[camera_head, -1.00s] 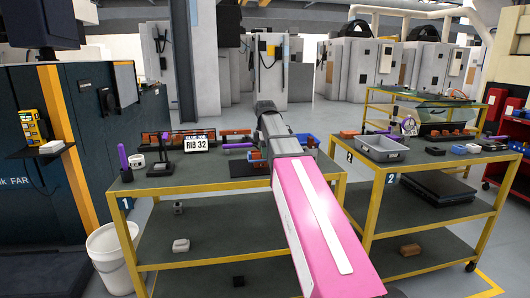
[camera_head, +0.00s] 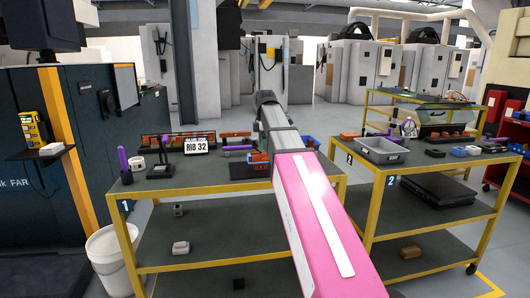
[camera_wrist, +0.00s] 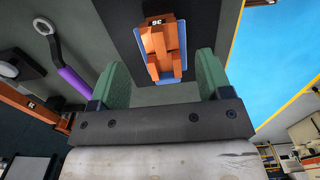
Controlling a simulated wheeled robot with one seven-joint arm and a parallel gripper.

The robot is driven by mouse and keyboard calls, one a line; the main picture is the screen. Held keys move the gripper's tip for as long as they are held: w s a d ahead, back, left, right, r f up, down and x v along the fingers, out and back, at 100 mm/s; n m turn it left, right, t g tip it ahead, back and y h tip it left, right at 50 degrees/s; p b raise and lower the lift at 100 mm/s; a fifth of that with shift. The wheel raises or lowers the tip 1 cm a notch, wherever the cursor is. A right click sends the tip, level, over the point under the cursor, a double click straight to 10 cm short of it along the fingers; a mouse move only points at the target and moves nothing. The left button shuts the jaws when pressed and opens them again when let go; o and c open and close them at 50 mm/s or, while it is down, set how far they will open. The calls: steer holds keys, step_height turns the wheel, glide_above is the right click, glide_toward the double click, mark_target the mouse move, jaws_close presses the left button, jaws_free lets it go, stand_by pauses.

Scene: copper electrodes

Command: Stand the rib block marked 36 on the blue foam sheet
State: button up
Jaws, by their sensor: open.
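In the wrist view a copper-orange rib block (camera_wrist: 160,42) carries a label that reads 36 upside down. It sits in a blue-edged holder on a dark plate. My gripper (camera_wrist: 162,72) is open, its green fingers apart on either side of the block's near end, with no visible grip on it.
Cart 1 (camera_head: 215,180) holds a RIB 32 sign (camera_head: 196,145) and several copper pieces. A purple-handled tool (camera_wrist: 75,87) and another copper block (camera_wrist: 30,105) lie left in the wrist view. Cart 2 with a grey tray (camera_head: 380,151) stands right.

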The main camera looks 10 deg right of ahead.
step_height(320, 180, up, 7)
stand_by(0.3)
steer(key=shift+r, duration=0.1)
